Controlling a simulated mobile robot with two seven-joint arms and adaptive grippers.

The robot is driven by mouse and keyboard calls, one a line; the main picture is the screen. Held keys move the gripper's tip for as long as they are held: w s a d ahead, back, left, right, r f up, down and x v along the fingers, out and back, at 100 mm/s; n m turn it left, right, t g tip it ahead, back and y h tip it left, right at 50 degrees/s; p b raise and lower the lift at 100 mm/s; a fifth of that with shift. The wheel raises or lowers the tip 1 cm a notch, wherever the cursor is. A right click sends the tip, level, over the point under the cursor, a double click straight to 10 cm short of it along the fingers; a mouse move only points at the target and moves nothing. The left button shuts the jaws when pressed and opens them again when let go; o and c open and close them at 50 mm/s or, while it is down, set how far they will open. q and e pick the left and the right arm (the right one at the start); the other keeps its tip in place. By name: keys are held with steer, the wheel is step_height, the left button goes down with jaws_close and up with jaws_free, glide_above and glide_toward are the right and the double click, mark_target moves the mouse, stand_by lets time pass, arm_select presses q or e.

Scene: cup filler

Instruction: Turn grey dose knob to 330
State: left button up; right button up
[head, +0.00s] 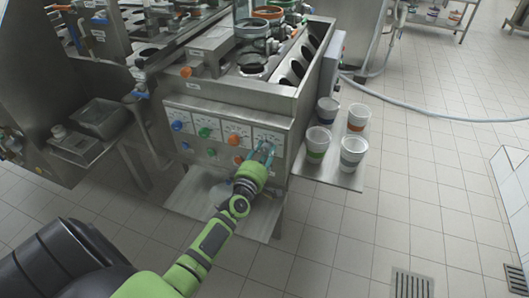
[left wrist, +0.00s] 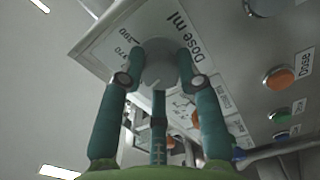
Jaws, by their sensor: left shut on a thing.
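The grey dose knob (left wrist: 160,68) shows in the left wrist view between my left gripper's fingers, on a white plate lettered "Dose ml" with a number scale. The fingers of my left gripper (left wrist: 162,75) are closed around its sides. A small light pointer mark shows at the knob's lower edge; the number it points to cannot be read. In the head view my left gripper (head: 266,153) is at the rightmost white plate of the machine's front panel, and its fingers largely cover the knob. My right gripper is not in view.
Blue (head: 177,126), green (head: 204,132) and orange (head: 233,139) knobs sit left of my gripper on the panel. A metal side shelf (head: 318,174) at right carries several cups. A metal tray (head: 188,200) juts out below the panel. The tiled floor at right is mostly open.

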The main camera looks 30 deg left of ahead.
arm_select(q)
steer(key=shift+a+r, duration=0.25)
steer(key=shift+r, duration=0.05)
steer(key=o, duration=1.1)
steer(key=shift+o, duration=0.2)
steer(key=shift+f, duration=0.15)
steer(key=shift+d+f, duration=0.1)
steer(key=shift+s+d, duration=0.1)
steer(key=shift+s, duration=0.2)
steer(key=v, duration=1.1)
steer(key=shift+s, duration=0.2)
steer(key=shift+d, duration=0.1)
